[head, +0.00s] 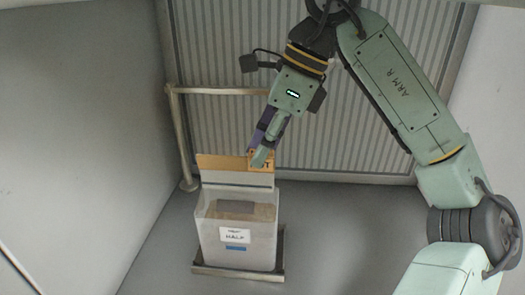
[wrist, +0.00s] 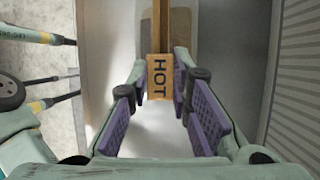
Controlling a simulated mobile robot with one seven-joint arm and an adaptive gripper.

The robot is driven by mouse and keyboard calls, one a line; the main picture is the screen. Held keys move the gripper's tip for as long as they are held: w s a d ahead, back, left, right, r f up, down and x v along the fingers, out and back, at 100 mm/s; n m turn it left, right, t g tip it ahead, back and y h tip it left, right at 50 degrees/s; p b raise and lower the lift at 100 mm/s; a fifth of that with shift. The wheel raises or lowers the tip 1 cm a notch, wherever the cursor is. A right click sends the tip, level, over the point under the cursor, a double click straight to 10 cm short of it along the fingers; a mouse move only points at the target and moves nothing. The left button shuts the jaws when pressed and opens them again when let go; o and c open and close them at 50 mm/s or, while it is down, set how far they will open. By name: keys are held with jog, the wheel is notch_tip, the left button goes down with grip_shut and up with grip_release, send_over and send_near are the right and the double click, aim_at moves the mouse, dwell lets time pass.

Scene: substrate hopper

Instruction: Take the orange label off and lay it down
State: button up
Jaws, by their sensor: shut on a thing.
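The orange label (wrist: 161,78) reads HOT in black and sits between the fingertips of my gripper (wrist: 160,90) in the wrist view. In the head view my gripper (head: 259,158) is shut on the label (head: 270,163), covering most of it; only a T shows. The label is at the right end of the orange strip (head: 220,162) along the top of the hopper's back board. I cannot tell whether label and strip touch. The clear hopper (head: 236,240) stands below, with brown substrate (head: 237,208) inside.
The hopper has a white card (head: 236,235) reading HALF and a blue strip on its front. It stands on a dark base plate (head: 240,271). A metal rail (head: 183,140) and a ribbed shutter (head: 215,60) are behind. The floor to the right is clear.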

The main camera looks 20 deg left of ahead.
aim_at(253, 153)
jog(key=shift+r, duration=0.6)
notch_tip(253, 153, up, 2)
jog(key=shift+b, duration=0.45)
jog(key=s+d+r+b, duration=0.2)
jog(key=s+d+b, duration=0.2)
jog(key=s+d, duration=0.7)
notch_tip(253, 153, up, 6)
jog(key=s+a+p, duration=0.1)
jog(key=p, duration=0.4)
jog(key=shift+s+r, duration=0.25)
jog(key=shift+s, duration=0.1)
jog(key=shift+a+f, duration=0.1)
jog(key=shift+a, duration=0.05)
